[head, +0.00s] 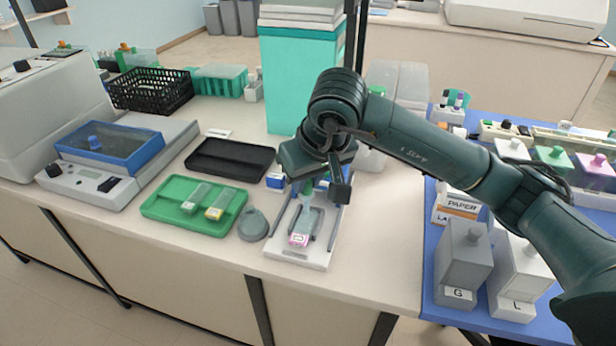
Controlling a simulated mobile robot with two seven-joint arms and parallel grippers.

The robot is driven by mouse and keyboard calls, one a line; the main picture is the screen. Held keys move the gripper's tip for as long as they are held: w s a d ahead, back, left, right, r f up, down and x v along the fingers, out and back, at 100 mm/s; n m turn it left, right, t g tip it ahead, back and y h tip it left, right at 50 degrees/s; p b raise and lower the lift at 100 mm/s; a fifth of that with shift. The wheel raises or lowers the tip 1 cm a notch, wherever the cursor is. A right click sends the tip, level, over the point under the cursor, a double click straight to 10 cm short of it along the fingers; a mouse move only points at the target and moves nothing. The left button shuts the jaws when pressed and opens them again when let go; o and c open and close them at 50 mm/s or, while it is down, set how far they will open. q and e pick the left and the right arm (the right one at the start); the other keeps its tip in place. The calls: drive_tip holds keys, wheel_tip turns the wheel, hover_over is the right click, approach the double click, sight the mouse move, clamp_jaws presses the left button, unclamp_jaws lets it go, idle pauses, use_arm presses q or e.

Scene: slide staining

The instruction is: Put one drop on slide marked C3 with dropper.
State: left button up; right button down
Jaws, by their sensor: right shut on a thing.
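My right gripper (320,184) is shut on a dropper with a green top (307,188), over the white staining holder (312,261) near the bench's front edge. The dropper points down; its tip is hard to make out against the holder. A slide with a pink label (298,240) lies on the holder below the gripper, and its marking is too small to read. Two more slides, one with a green label (188,207) and one with a yellow label (214,213), lie in the green tray (160,208) to the left. I cannot tell which is C3. My left gripper is not in view.
A grey round-ended object (253,225) sits between the green tray and the holder. A black tray (231,160) lies behind. A device with a blue-framed lid (110,145) stands left. Grey containers (463,262) stand on the blue surface right. The bench right of the holder is clear.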

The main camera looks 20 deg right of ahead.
drive_tip(key=shift+f+b, duration=0.5)
drive_tip(key=shift+b, duration=0.05)
idle(0.9)
drive_tip(key=shift+f+b, duration=0.1)
drive_tip(key=shift+b, duration=0.3)
idle(1.2)
drive_tip(key=shift+r+p, duration=1.65)
drive_tip(key=shift+r, duration=1.95)
